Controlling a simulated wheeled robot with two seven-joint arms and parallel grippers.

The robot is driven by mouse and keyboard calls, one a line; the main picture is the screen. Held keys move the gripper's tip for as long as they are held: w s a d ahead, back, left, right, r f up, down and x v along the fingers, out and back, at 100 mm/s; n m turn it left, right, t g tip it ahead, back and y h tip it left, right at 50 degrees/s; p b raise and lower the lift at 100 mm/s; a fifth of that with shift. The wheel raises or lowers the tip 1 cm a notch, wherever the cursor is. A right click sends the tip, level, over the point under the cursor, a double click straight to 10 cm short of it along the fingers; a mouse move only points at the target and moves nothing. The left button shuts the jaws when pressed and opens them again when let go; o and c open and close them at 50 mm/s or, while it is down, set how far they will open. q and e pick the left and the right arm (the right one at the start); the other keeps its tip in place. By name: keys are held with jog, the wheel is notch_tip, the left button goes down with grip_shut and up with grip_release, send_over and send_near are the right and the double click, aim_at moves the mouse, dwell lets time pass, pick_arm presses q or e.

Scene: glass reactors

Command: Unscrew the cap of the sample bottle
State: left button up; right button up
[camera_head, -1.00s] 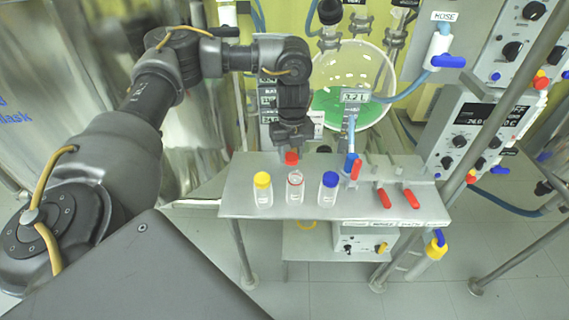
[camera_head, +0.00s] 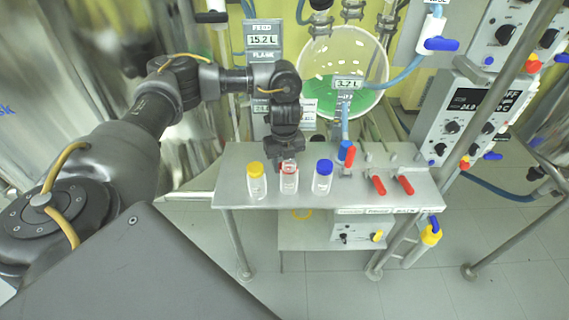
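The sample bottle (camera_head: 289,182) is the clear, white-labelled middle one of three on the grey bench. It stands upright, its neck bare of a cap and ringed in red. My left gripper (camera_head: 284,169) is low, just behind and slightly left of this bottle. Its fingertips are partly hidden by the bottle. A small red patch (camera_head: 281,187) shows low at the bottle's left side, likely the red cap. I cannot tell whether the fingers hold it. My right gripper is not in view.
A yellow-capped bottle (camera_head: 256,181) stands left and a blue-capped bottle (camera_head: 323,177) right of the open one. Red-handled valves (camera_head: 377,184) and a blue-red fitting (camera_head: 346,154) occupy the bench's right side. The bench (camera_head: 345,200) is clear along its front edge.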

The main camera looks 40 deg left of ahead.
pick_arm(q)
jog(key=shift+f, duration=0.2)
jog(key=o, duration=1.1)
jog(key=shift+r, duration=0.2)
notch_tip(320, 180, up, 12)
jog(key=p, duration=0.1)
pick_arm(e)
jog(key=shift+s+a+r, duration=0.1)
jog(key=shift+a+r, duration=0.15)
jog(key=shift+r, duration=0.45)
